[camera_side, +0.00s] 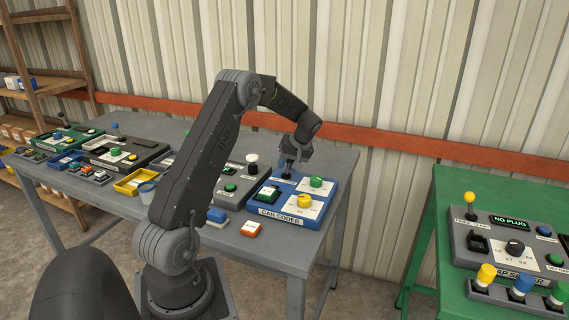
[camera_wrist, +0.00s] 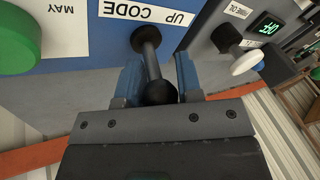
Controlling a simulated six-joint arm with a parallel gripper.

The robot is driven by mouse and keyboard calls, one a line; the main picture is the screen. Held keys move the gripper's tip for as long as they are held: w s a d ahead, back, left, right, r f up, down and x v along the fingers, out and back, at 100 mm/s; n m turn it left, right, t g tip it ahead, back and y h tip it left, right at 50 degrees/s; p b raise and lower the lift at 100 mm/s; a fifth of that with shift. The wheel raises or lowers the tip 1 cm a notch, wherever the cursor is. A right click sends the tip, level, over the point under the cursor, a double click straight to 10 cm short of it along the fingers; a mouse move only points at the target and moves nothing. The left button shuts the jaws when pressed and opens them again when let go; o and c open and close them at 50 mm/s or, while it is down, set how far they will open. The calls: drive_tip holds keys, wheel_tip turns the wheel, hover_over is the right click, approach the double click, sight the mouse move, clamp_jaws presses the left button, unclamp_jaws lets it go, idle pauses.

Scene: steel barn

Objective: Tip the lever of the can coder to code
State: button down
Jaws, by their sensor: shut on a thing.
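The can coder (camera_side: 318,207) is a blue box with its name on the front edge, standing at the right end of the grey table. Its lever (camera_wrist: 150,55) is a dark metal stick with a black ball knob, rising from a round socket beside the label "UP CODE" (camera_wrist: 145,15), which reads upside down in the wrist view. My gripper (camera_wrist: 158,82) has its blue fingers on both sides of the lever near the knob and is shut on it. In the side view my gripper (camera_side: 290,165) is at the coder's back left and mostly hides the lever.
The coder's top also carries a green knob (camera_side: 316,182) and a yellow knob (camera_side: 305,201). A grey box with a white-knobbed lever (camera_side: 252,158) stands close on the left. An orange-and-white block (camera_side: 251,229) lies in front. A green table (camera_side: 450,188) stands apart at right.

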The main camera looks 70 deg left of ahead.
drive_tip(key=shift+w+d+f+g+y, duration=0.1)
drive_tip(key=shift+w+d+g+y, duration=0.3)
drive_tip(key=shift+g+y, duration=0.25)
drive_tip(key=c, duration=0.8)
unclamp_jaws()
drive_tip(key=shift+v, duration=6.85)
drive_tip(key=shift+d+f, duration=0.1)
drive_tip(key=shift+d, duration=0.05)
